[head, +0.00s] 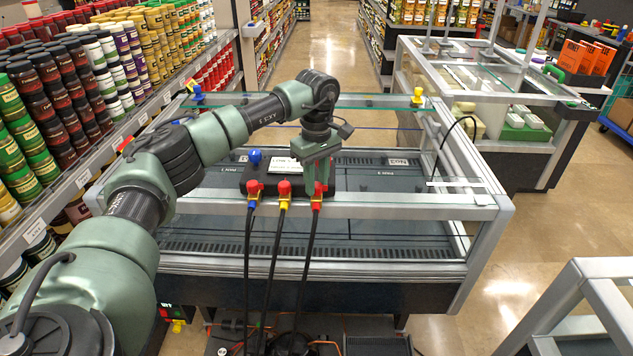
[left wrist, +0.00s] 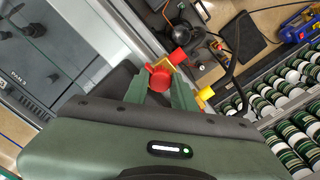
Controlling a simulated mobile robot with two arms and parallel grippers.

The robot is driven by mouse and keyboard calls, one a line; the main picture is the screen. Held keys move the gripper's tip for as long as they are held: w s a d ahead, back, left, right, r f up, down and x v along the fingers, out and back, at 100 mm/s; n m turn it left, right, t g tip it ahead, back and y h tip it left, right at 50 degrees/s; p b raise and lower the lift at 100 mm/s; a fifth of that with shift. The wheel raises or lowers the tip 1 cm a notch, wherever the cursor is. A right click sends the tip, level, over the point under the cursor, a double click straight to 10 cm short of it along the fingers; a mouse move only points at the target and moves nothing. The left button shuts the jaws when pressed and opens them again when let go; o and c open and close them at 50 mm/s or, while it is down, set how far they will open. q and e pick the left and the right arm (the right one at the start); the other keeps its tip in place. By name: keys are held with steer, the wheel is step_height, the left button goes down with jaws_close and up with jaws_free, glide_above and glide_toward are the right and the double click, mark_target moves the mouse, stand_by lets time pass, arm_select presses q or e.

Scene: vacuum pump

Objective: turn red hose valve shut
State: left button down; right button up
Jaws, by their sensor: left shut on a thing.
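Three red hose valves stand in a row on the front of a dark manifold box (head: 228,185), with black hoses running down from them: a left one (head: 253,188), a middle one (head: 284,187) and a right one (head: 318,188). My left gripper (head: 318,183) reaches down over the right valve and is shut on it. In the left wrist view the red valve (left wrist: 161,84) sits between the two green fingers, with a yellow part beside it. The gripper partly hides the right valve. My right gripper is not in view.
The box sits on a glass-and-metal display case (head: 480,205). A blue knob (head: 255,157) is on the box. Shelves of jars (head: 60,100) line the left. A second case (head: 490,90) stands at the right. The aisle floor (head: 325,40) behind is clear.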

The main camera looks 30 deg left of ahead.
mark_target(317, 184)
arm_select(q)
steer(key=shift+r+m, duration=0.1)
steer(key=shift+m, duration=0.2)
steer(key=c, duration=1.2)
jaws_free()
steer(key=shift+o, duration=0.2)
steer(key=shift+r, duration=0.1)
steer(key=shift+r, duration=0.35)
step_height(317, 184, up, 7)
steer(key=shift+f+b, duration=0.1)
steer(key=shift+b, duration=0.95)
